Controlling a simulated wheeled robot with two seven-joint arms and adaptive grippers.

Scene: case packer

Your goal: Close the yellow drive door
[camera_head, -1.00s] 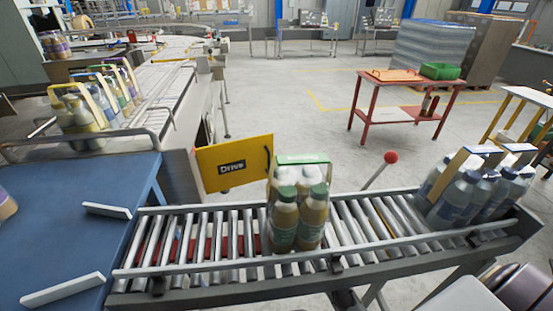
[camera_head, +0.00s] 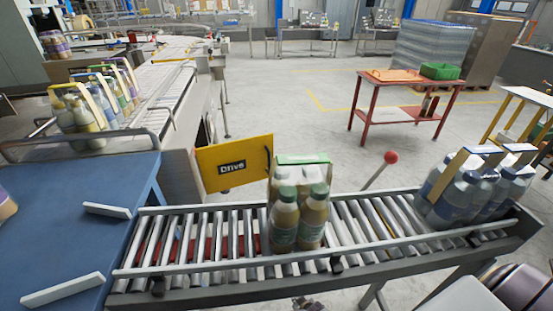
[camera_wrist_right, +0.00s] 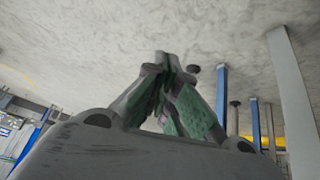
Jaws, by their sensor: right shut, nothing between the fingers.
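The yellow drive door (camera_head: 235,163) carries a black label reading "Drive". It stands open, swung out from the side of the grey conveyor frame behind the roller conveyor. A dark handle shows near its right edge. Bottles in a carrier (camera_head: 298,205) stand in front of its lower right corner. My right gripper (camera_wrist_right: 165,62) is shut and empty in the right wrist view, its fingers meeting at the tips. A small part of it seems to show at the bottom edge of the head view (camera_head: 309,304), on the near side of the rollers, apart from the door. My left gripper is not in view.
The roller conveyor (camera_head: 350,262) with side rails lies between the bottom edge and the door. A red-knobbed lever (camera_head: 390,158) rises behind it. More bottle packs (camera_head: 470,190) stand at its right end. A blue table (camera_head: 70,220) is at left.

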